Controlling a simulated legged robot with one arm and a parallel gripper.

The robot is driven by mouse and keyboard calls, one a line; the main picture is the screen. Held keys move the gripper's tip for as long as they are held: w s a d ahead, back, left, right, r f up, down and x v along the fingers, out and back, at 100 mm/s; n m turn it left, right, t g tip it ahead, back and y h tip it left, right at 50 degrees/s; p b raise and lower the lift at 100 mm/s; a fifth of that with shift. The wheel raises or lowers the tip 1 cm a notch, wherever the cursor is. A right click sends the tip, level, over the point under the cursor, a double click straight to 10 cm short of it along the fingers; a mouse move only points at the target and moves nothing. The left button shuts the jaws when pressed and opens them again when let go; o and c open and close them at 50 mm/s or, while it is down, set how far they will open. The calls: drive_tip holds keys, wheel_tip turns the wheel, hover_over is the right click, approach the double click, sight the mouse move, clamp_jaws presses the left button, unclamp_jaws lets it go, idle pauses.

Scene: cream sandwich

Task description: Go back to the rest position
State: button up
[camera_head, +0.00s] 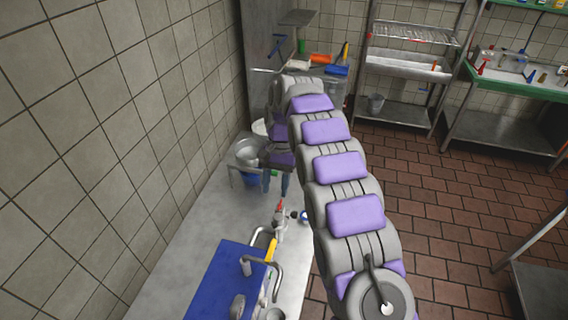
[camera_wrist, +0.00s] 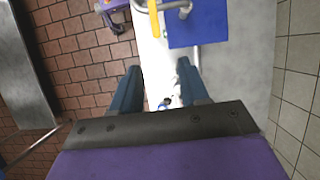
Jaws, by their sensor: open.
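My gripper (camera_head: 276,184) points down over the metal counter (camera_head: 185,235), beside a metal bowl or pot (camera_head: 246,153). Its two blue-grey fingers stand apart and nothing shows between them at the tips. In the wrist view my gripper (camera_wrist: 158,72) is open above the pale counter top, with small items on the counter showing low between the fingers. My grey and purple arm reaches from the lower right of the head view and hides part of the counter and floor.
A blue board (camera_head: 222,282) lies at the counter's near end with a yellow-handled item (camera_head: 271,250). A small red-topped item (camera_head: 280,207) stands beyond it. A tiled wall (camera_head: 110,130) borders the left. Metal shelves (camera_head: 408,66) and a green-edged table (camera_head: 505,85) stand behind.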

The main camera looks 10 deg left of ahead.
drive_tip(key=s+d+r+t+b, duration=0.1)
drive_tip(key=s+d+r+b, duration=0.15)
drive_tip(key=s+d, duration=0.6)
drive_tip(key=s+d+r+b, duration=0.2)
drive_tip(key=s+d+b, duration=0.2)
drive_tip(key=s+d, duration=0.45)
drive_tip(key=s+d+f+b, duration=0.2)
drive_tip(key=s+d+f, duration=0.2)
drive_tip(key=s, duration=0.6)
drive_tip(key=s+d+f+t+b, duration=0.1)
drive_tip(key=s+d+f+b, duration=0.2)
drive_tip(key=s+d, duration=0.3)
drive_tip(key=s+f, duration=0.1)
drive_tip(key=s, duration=0.3)
drive_tip(key=shift+s+d+f+n+t, duration=0.3)
drive_tip(key=shift+s+f+n, duration=0.1)
drive_tip(key=shift+c, duration=0.4)
